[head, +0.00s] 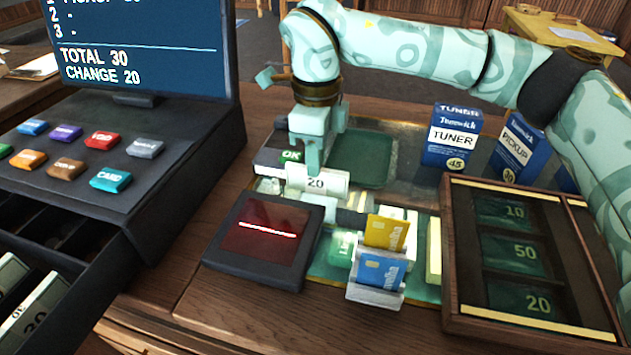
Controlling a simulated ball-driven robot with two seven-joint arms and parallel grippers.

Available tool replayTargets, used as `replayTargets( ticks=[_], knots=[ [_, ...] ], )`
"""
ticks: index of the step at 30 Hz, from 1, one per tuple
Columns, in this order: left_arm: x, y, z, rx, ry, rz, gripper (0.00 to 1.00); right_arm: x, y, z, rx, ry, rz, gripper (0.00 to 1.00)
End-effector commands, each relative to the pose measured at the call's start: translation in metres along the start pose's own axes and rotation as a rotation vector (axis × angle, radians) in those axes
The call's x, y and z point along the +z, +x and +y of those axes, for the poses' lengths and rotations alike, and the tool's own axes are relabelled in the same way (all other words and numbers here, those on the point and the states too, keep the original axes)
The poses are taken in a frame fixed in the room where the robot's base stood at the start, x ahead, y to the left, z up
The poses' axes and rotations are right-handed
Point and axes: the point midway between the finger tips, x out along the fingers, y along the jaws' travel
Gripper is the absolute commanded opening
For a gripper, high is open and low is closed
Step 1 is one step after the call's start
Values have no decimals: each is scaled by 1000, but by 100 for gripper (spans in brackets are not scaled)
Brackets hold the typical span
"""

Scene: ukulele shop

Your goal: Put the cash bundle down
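The cash bundle (335,181) is a pale roll or stack marked 20. My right gripper (313,168) points down onto it from above and looks shut on it. The bundle appears to be above the counter, between the scanner pad and the green tray; its exact height is hard to judge. The shallow green tray (362,158) lies just behind and to the right of it, with its visible part empty. A wooden tray (452,255) at the right has compartments marked 10, 50 and 20, which look empty. My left gripper is out of view.
A dark scanner pad (262,240) with a red line lies in front. A card holder (375,296) with yellow and blue cards stands beside it. Blue tuner (452,138) and pickup (517,148) boxes stand behind. The cash register (180,190) fills the left, its open drawer holding notes.

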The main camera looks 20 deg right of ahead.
Motion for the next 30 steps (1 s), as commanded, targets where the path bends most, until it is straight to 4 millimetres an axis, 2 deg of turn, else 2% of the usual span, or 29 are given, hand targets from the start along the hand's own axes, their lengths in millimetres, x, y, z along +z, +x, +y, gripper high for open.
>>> replayTargets(
  ticks=[6,10,16,17,19,30],
  knots=[
    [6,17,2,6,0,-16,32,0,36,-1,7,-1,4,22],
    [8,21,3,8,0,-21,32,0,52,0,5,0,2,22],
    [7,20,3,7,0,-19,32,0,50,0,1,0,0,22],
    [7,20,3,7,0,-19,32,0,50,0,1,0,0,19],
    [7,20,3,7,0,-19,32,0,50,0,1,0,1,0],
    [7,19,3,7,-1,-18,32,-1,48,0,1,0,1,0]
  ],
)
